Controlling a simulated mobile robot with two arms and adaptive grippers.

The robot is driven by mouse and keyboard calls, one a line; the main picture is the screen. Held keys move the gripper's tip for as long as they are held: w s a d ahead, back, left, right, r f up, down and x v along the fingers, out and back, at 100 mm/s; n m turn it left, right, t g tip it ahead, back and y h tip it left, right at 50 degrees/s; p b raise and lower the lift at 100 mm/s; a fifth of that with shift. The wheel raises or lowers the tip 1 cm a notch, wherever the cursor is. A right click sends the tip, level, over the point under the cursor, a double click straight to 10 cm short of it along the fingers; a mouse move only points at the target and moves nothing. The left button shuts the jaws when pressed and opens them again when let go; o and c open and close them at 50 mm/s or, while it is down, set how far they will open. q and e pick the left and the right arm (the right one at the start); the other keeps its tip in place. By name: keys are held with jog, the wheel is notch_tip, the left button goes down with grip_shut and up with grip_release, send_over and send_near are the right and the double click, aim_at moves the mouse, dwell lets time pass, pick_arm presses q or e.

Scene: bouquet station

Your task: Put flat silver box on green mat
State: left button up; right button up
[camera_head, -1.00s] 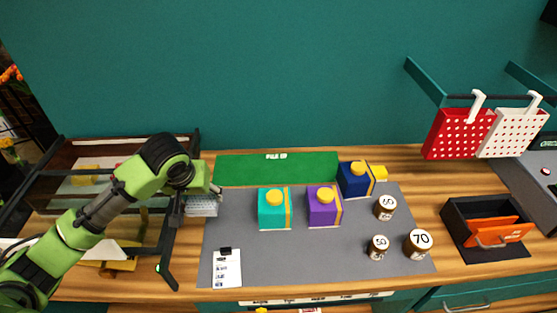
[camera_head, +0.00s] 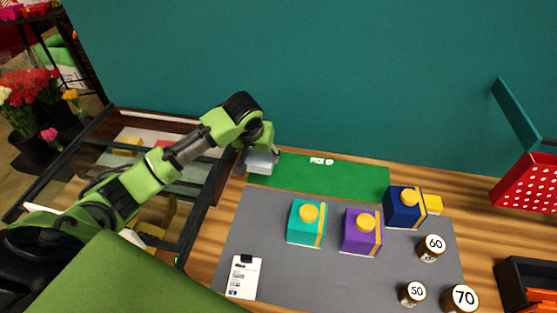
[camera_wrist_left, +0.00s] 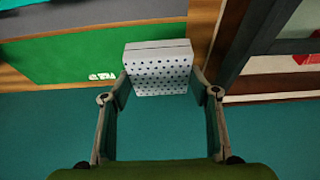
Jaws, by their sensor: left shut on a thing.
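The flat silver box (camera_head: 262,162) is held in my left gripper (camera_head: 252,160), near the left end of the green mat (camera_head: 330,178). In the left wrist view the box (camera_wrist_left: 158,68) shows a pale face with dark dots, between the two fingers of the gripper (camera_wrist_left: 160,92). The green mat (camera_wrist_left: 75,62) lies to its left there. The box appears held above the counter at the mat's end; its exact height cannot be told. My right gripper is not in view.
A grey mat (camera_head: 270,265) holds a teal box (camera_head: 304,226), a purple box (camera_head: 358,236), a navy box (camera_head: 402,208), several numbered jars (camera_head: 430,248) and a clipboard (camera_head: 243,277). A dark-framed case (camera_head: 196,220) stands left. The green mat's surface is clear.

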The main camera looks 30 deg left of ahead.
pick_arm(q)
jog(key=w, duration=0.1)
jog(key=w+f, duration=0.1)
jog(key=w, duration=0.1)
jog(key=shift+w+a+f, duration=0.1)
jog(key=shift+w+f, duration=0.2)
jog(key=shift+f, duration=0.1)
jog(key=w+f, duration=0.1)
jog(key=f, duration=0.1)
jog(key=w+f, duration=0.2)
jog(key=shift+w+a, duration=0.15)
jog(key=shift+w, duration=0.05)
jog(key=shift+w+f+b, duration=0.3)
jog(key=shift+f+b, duration=0.2)
jog(key=shift+b, duration=0.15)
jog(key=shift+w+a+f, duration=0.1)
jog(key=shift+w+f, duration=0.05)
jog(key=f+b, duration=0.1)
jog(key=b, duration=0.1)
jog(key=f+b, duration=0.2)
jog(key=shift+w+f, duration=0.2)
jog(key=shift+f, duration=0.1)
jog(key=shift+r, duration=0.1)
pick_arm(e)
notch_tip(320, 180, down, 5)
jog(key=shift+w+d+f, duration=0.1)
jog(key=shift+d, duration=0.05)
pick_arm(q)
jog(key=o, duration=1.2)
